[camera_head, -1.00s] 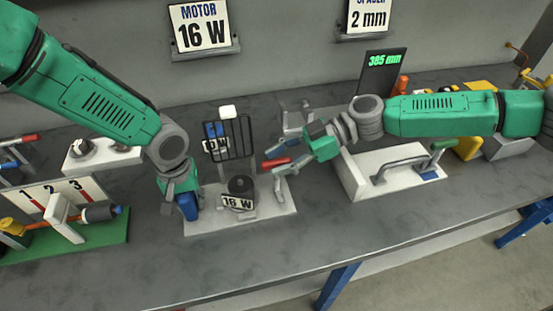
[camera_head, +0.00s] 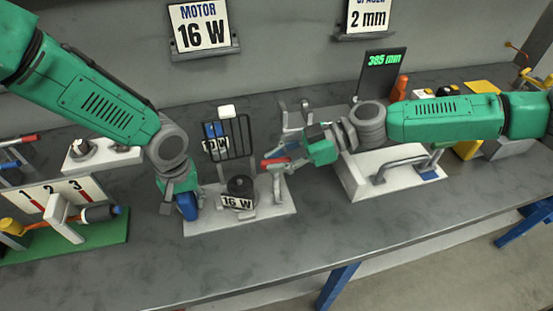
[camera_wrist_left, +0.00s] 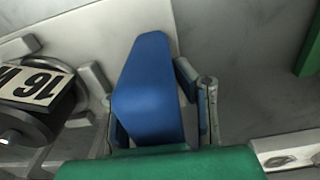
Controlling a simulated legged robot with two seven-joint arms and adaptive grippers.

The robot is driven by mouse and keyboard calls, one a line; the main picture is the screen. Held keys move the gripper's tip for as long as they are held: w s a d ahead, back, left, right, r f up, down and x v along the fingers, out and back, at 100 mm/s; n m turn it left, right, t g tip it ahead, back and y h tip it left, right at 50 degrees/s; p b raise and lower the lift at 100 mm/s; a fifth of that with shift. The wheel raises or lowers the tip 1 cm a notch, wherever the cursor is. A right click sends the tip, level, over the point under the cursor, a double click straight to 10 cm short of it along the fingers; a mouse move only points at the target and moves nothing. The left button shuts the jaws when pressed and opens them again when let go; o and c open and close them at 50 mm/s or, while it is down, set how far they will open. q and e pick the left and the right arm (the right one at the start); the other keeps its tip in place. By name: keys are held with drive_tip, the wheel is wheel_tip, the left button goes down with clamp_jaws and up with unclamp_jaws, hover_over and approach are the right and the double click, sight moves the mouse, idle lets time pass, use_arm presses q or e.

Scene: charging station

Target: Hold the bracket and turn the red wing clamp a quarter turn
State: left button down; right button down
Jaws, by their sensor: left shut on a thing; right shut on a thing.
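The white fixture base (camera_head: 225,228) stands on the bench with a dark motor labelled 16 W (camera_head: 239,187) on it. A blue grip piece (camera_head: 187,207), seemingly the bracket's, rises at its left end. My left gripper (camera_head: 180,198) is shut on this blue piece. In the left wrist view the blue piece (camera_wrist_left: 148,92) sits upright between the fingers. The red wing clamp (camera_head: 273,162) is at the right end of the fixture. My right gripper (camera_head: 286,160) comes from the right and is shut on the clamp; its fingers partly hide it.
A black wire rack (camera_head: 234,138) stands behind the motor. A white block with a grey handle (camera_head: 400,168) is to the right, a display reading 385 mm (camera_head: 383,72) behind. A green board numbered 1 to 3 (camera_head: 105,235) lies left. The front of the bench is clear.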

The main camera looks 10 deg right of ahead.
drive_tip(key=m+t+h, duration=0.1)
drive_tip(key=m+t, duration=0.3)
drive_tip(key=shift+s+t, duration=0.1)
drive_tip(key=shift+t, duration=0.2)
use_arm(q)
drive_tip(key=shift+d, duration=0.1)
use_arm(e)
drive_tip(key=m+t+h, duration=0.1)
drive_tip(key=m+t, duration=0.1)
drive_tip(key=m+t+h, duration=0.2)
drive_tip(key=shift+a+m, duration=0.2)
drive_tip(key=shift+m, duration=0.2)
drive_tip(key=m+t+h, duration=0.2)
drive_tip(key=m+h, duration=0.1)
drive_tip(key=h, duration=0.1)
drive_tip(key=shift+t, duration=0.3)
drive_tip(key=shift+d+m+t+h, duration=0.15)
drive_tip(key=shift+m+t+h, duration=0.45)
drive_tip(key=shift+m+h, duration=1.6)
drive_tip(key=c, duration=1.5)
unclamp_jaws()
